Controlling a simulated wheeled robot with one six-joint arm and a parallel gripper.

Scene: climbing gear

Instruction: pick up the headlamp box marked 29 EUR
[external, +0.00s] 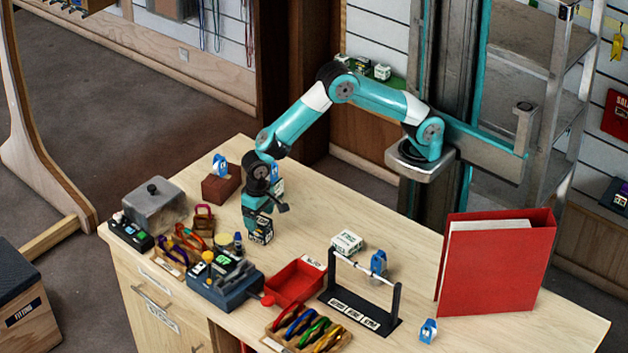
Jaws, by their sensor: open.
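My gripper (256,216) points down over the middle-left of the wooden counter (310,225). It is open, with its fingertips at a small dark box with a pale label (262,234). I cannot tell whether the fingers are around this box or just above it. A white box with dark print (347,242) lies on the counter to the right. Another pale box (278,188) stands behind my gripper, partly hidden by it. The price marks are too small to read, so I cannot tell which box is marked 29 EUR.
A brown block with a blue-and-white headlamp (220,166) stands behind left. A black rack (362,300) and red binder (494,262) stand right.

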